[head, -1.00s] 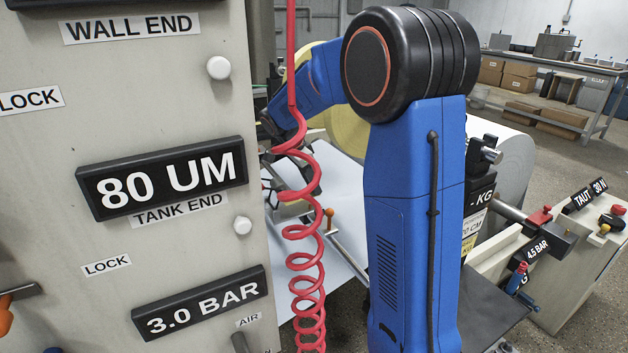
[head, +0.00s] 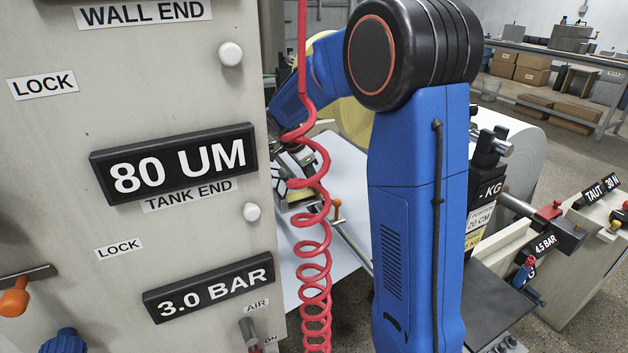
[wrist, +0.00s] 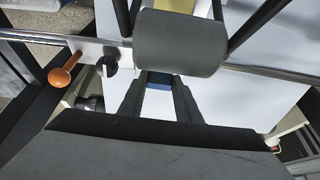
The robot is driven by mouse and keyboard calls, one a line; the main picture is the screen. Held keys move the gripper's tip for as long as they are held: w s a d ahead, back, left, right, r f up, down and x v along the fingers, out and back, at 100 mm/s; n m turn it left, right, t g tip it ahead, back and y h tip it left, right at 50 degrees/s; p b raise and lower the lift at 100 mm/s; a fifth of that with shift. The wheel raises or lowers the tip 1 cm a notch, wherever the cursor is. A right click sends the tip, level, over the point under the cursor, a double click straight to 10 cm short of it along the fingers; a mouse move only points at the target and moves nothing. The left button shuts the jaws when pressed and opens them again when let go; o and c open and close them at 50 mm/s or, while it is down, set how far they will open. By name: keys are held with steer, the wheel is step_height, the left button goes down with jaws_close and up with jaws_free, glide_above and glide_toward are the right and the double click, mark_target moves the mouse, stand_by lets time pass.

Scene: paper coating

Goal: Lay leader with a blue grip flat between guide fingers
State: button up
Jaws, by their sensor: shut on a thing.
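My gripper (wrist: 160,76) is shut on a blue grip (wrist: 158,84), which shows as a small blue patch between its two dark fingers in the wrist view. A grey rounded block (wrist: 180,45) lies just beyond the fingertips and hides part of what they hold. A pale yellow strip (wrist: 175,5) shows behind that block. Two dark slanted bars (wrist: 258,24) stand either side of it; I cannot tell whether they are the guide fingers. In the head view my gripper is mostly hidden behind the red coiled hose and the panel.
A grey panel (head: 60,225) fills the left of the head view. The red coiled hose (head: 313,250) hangs in front of my arm. A metal rod (wrist: 270,72) crosses over a white sheet (wrist: 235,100). An orange-knobbed lever (wrist: 62,76) stands at left.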

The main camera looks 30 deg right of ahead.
steer(key=shift+s+a+f, duration=0.1)
steer(key=shift+s+f, duration=0.1)
steer(key=shift+f, duration=0.45)
steer(key=o, duration=1)
steer(key=shift+o, duration=0.5)
steer(key=v, duration=1.8)
steer(key=shift+w+d+r, duration=0.15)
steer(key=shift+d+r, duration=0.05)
steer(key=shift+r, duration=0.15)
steer(key=s+a+f+n+t+y, duration=0.1)
steer(key=s+f+n, duration=0.2)
steer(key=s, duration=0.9)
steer(key=s+a+f+n+t+y, duration=0.1)
steer(key=s+f+n, duration=0.3)
steer(key=s+n, duration=0.5)
steer(key=s+a+f+n+t+y, duration=0.1)
steer(key=s+n, duration=0.5)
steer(key=s, duration=0.9)
step_height(320, 180, down, 3)
steer(key=shift+a+r+t+y, duration=0.1)
steer(key=shift+a+t+y, duration=0.15)
steer(key=shift+t+y, duration=0.6)
